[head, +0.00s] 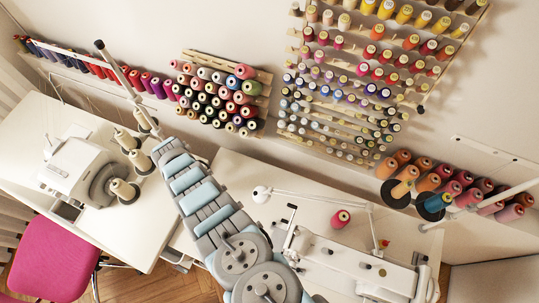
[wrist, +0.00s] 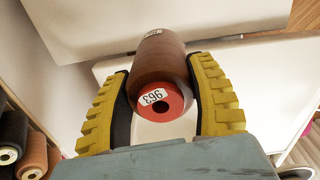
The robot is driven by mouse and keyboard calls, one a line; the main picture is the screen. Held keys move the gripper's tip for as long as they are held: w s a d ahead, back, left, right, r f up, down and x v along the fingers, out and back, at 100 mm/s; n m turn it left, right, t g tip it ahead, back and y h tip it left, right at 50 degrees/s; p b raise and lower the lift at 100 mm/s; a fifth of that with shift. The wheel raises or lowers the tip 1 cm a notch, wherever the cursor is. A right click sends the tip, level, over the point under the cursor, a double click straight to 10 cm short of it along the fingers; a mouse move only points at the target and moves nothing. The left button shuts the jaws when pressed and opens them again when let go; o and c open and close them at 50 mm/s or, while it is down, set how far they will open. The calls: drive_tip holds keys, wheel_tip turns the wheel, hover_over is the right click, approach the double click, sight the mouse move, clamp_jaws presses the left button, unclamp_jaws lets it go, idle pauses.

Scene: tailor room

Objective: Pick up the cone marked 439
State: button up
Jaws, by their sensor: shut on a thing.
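A brown thread cone (wrist: 160,58) with a red-orange end is between the yellow-padded fingers of my gripper (wrist: 163,72) in the wrist view. The fingers are shut on its sides. A white label on its end carries a number that looks like 963, tilted, and I cannot read it for sure. In the head view my arm reaches up toward the left-hand table, and I cannot make out my gripper or the held cone there. I cannot pick out a cone marked 439 among the others.
Wall racks hold many cones, including the middle rack (head: 262,76). A white sewing machine (head: 78,170) with cream cones stands on the left table (head: 22,135). A red cone (head: 340,218) stands on the right table. A pink chair (head: 52,258) is at left. Dark and brown cones (wrist: 33,155) show at the wrist view's left.

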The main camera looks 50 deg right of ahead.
drive_tip(key=shift+s+d+f, duration=0.2)
drive_tip(key=shift+d, duration=0.5)
idle(0.3)
drive_tip(key=shift+s+d+f, duration=0.1)
drive_tip(key=shift+d, duration=0.2)
drive_tip(key=shift+d, duration=0.25)
drive_tip(key=shift+s, duration=0.15)
idle(0.3)
drive_tip(key=shift+d, duration=0.1)
drive_tip(key=shift+s+d+f, duration=0.15)
drive_tip(key=shift+d, duration=0.1)
idle(0.4)
drive_tip(key=shift+d, duration=0.3)
drive_tip(key=shift+s+d+f, duration=0.15)
drive_tip(key=shift+s+d, duration=0.1)
drive_tip(key=shift+d, duration=0.15)
idle(0.6)
